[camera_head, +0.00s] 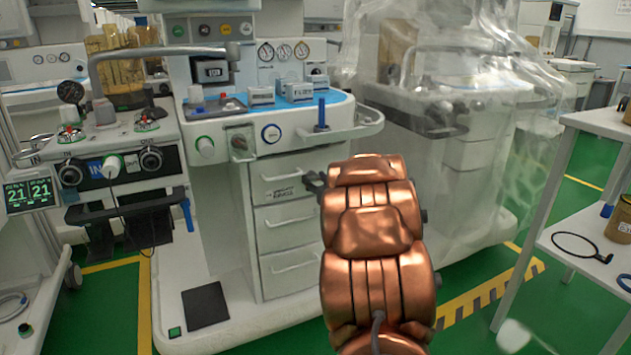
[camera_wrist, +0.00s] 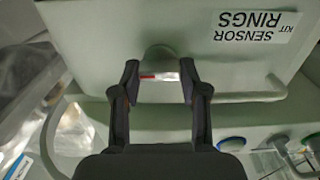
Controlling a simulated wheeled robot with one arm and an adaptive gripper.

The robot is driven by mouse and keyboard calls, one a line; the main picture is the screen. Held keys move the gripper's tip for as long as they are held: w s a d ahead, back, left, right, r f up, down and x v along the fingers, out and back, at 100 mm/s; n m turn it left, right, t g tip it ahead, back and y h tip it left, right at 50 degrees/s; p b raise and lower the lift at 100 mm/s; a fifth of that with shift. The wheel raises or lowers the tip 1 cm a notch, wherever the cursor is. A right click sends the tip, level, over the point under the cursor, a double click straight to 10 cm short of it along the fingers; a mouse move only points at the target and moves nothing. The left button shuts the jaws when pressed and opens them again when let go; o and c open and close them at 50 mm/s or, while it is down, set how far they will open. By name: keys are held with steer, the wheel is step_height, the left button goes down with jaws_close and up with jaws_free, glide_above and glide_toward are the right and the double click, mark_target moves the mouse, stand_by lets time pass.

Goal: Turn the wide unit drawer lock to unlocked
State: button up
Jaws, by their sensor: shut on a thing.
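The wide unit is the white cart with a stack of drawers; its top drawer (camera_head: 277,178) carries a label that reads "SENSOR RINGS KIT" in the wrist view (camera_wrist: 255,25). The drawer lock (camera_wrist: 158,60) is a small rounded knob on the drawer front, with a red mark and a pale part showing between my fingers. My gripper (camera_wrist: 158,78) has one finger on each side of the lock and is shut on it. In the head view my gripper (camera_head: 315,182) is at the drawer's right edge, mostly hidden by my copper arm, which also hides the lock.
A drawer handle (camera_wrist: 250,97) lies close beside my fingers in the wrist view. A plastic-draped machine (camera_head: 455,130) stands right of the cart. A white shelf table (camera_head: 590,245) is at the far right. Green floor is free in front.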

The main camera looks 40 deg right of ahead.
steer(key=shift+c, duration=1.2)
steer(key=n, duration=0.3)
steer(key=shift+r+n+p, duration=0.1)
steer(key=shift+n+p, duration=0.2)
steer(key=shift+p, duration=0.1)
steer(key=n, duration=0.5)
steer(key=shift+w+a+n, duration=0.1)
steer(key=shift+a+n, duration=0.05)
steer(key=shift+n, duration=0.15)
steer(key=n+b, duration=0.1)
steer(key=n, duration=0.3)
steer(key=shift+f, duration=0.2)
steer(key=shift+n+b, duration=0.45)
steer(key=shift+n, duration=1.95)
